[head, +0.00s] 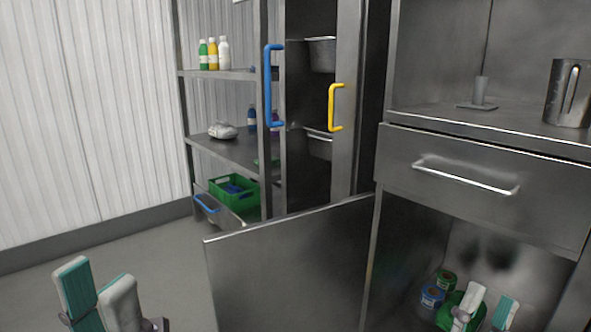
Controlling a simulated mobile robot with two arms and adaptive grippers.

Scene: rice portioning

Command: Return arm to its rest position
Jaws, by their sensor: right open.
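My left gripper (97,278) shows at the bottom left, above the floor, with teal and white fingers. My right gripper (490,298) is at the bottom right, in front of the open lower cabinet (411,238). Its two fingers are apart, and I see nothing held between them.
A metal cabinet door (285,265) stands open across the middle. A closed drawer (480,185) is above, with a metal jug (568,95) on the counter. Shelves (235,152) stand behind; the left floor is clear.

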